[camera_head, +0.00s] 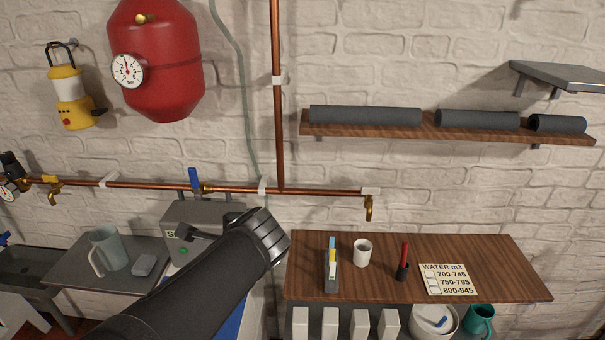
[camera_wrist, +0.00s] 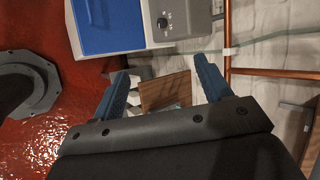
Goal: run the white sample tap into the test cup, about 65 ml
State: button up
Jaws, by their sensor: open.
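The tap with a white handle (camera_head: 370,190) is at the right end of the horizontal copper pipe in the head view. Its brass spout (camera_head: 369,210) points down. A white cup (camera_head: 362,252) stands upright on the wooden worktop (camera_head: 490,265), below the spout; whether it is exactly under it I cannot tell. My gripper (camera_wrist: 161,65) is open in the wrist view, with its two blue fingers apart and nothing between their tips. In the head view my dark arm reaches up to the left of the worktop, apart from tap and cup; its fingers are hidden there.
A grey box (camera_head: 180,222) is behind my arm, with a blue-handled valve (camera_head: 194,182) above it. A slim holder (camera_head: 331,268), a red pen (camera_head: 404,255) and a water card (camera_head: 448,279) flank the cup. A jug (camera_head: 107,250) stands at left.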

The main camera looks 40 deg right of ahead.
jog(key=s+d+r+m+t+h, duration=0.1)
jog(key=d+m+h, duration=0.1)
jog(key=d+m, duration=0.45)
jog(key=s+d+r+m+t+h, duration=0.1)
jog(key=d+m, duration=0.3)
jog(key=d, duration=0.5)
jog(key=m+g+h, duration=0.1)
jog(key=m+h, duration=0.4)
jog(key=m, duration=0.6)
send_near(371, 188)
jog(key=x, duration=1)
jog(key=shift+w+d+f, duration=0.15)
jog(key=shift+w+d, duration=0.05)
jog(key=shift+c, duration=0.2)
